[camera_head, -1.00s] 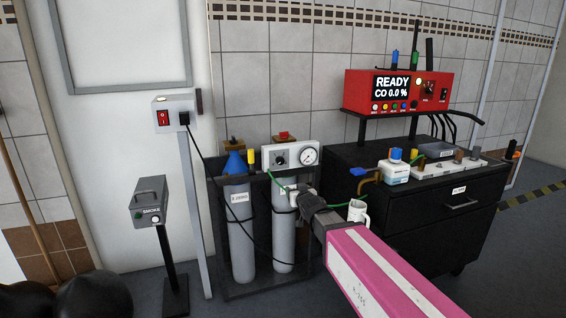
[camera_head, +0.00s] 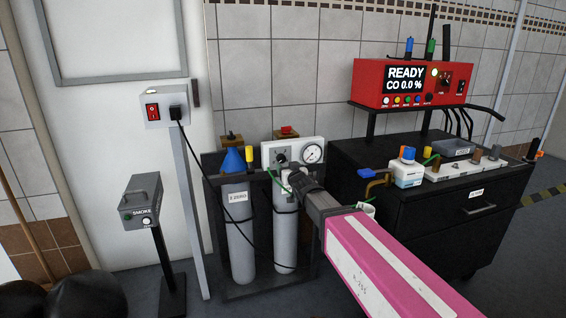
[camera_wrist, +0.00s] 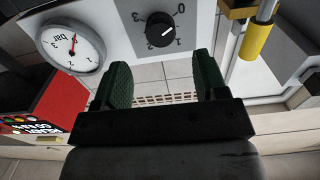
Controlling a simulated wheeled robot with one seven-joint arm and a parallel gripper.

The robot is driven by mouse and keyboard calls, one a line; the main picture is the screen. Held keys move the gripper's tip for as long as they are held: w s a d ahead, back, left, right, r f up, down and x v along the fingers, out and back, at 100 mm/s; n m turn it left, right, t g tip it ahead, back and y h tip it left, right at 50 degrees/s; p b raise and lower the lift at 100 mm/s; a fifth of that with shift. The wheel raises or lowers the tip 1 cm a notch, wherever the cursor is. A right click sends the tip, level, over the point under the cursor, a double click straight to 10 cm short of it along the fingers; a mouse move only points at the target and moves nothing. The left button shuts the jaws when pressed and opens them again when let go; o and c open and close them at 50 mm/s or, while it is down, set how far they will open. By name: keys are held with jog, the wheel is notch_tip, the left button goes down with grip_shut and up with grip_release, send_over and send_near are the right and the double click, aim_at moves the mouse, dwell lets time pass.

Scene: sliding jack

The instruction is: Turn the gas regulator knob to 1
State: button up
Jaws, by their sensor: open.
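The gas regulator knob is a black dial with a white pointer line; in the wrist view the knob (camera_wrist: 160,30) sits on a white panel with a scale from 0 to 3. This view is turned over, and the line slants toward the side of the 1 and 2 marks. In the head view the regulator panel (camera_head: 318,145) is above the gas cylinders, its knob (camera_head: 281,154) partly above my gripper. My gripper (camera_wrist: 160,85) is open and empty, its two green-padded fingers below the knob in the wrist view, apart from it. The pressure gauge (camera_wrist: 70,45) reads near 1 to 2 bar.
Two grey cylinders (camera_head: 239,240) stand in a black rack. A yellow cylinder-shaped fitting (camera_wrist: 256,40) is beside the panel. A red analyser (camera_head: 410,82) stands above a black cabinet (camera_head: 410,216) to the right. A cable hangs across the rack.

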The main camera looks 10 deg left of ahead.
aim_at(282, 160)
jog(key=x, duration=0.7)
jog(key=c, duration=0.9)
